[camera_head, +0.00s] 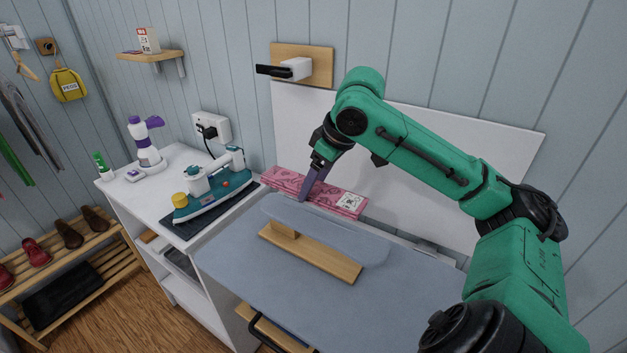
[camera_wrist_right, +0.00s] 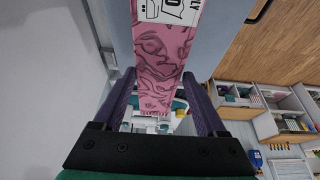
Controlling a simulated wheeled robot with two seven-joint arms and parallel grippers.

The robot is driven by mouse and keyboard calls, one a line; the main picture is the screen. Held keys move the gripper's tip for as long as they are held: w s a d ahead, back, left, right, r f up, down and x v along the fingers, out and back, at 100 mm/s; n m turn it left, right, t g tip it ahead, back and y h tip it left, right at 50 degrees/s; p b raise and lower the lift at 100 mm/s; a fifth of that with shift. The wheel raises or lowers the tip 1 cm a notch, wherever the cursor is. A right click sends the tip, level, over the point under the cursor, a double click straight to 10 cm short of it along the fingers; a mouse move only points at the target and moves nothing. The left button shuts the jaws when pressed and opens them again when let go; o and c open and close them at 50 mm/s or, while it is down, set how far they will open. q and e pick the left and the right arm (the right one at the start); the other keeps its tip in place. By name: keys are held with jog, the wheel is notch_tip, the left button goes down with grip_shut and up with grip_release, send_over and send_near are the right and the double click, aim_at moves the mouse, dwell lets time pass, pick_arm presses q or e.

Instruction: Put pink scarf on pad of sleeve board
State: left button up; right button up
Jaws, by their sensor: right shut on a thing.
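The pink scarf (camera_head: 330,196) is a long, flat folded strip with a dark pattern and a white label at its right end. It appears behind the sleeve board in the head view; whether it is lifted is hard to tell. My right gripper (camera_head: 309,190) is shut on the scarf near its middle, one finger visible on the near side. In the right wrist view the scarf (camera_wrist_right: 162,52) runs between the two purple fingers (camera_wrist_right: 163,103). The sleeve board has a bare blue-grey pad (camera_head: 325,232) above a wooden base (camera_head: 310,254). My left gripper is out of view.
The sleeve board stands on a wide grey-blue ironing surface (camera_head: 235,260), clear around its front. A teal iron (camera_head: 212,192) rests on a dark mat to the left. A white panel (camera_head: 410,150) stands against the wall behind the scarf.

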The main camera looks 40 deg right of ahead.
jog(key=shift+s, duration=0.1)
pick_arm(q)
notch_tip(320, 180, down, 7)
jog(key=b, duration=0.7)
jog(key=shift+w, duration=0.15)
pick_arm(e)
send_over(309, 222)
jog(key=s, duration=0.1)
jog(key=f, duration=0.7)
jog(key=shift+s+d+f, duration=0.1)
jog(key=shift+d+f, duration=0.15)
jog(key=shift+f, duration=0.05)
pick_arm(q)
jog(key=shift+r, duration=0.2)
pick_arm(e)
jog(key=shift+s+r, duration=0.1)
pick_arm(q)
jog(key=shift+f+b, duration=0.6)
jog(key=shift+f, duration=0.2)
pick_arm(e)
jog(key=shift+f, duration=0.85)
jog(key=o, duration=1.4)
jog(key=shift+c, duration=0.2)
jog(key=p+v, duration=0.2)
jog(key=v, duration=1.2)
jog(key=shift+s+r+p, duration=0.1)
jog(key=shift+r+p, duration=0.25)
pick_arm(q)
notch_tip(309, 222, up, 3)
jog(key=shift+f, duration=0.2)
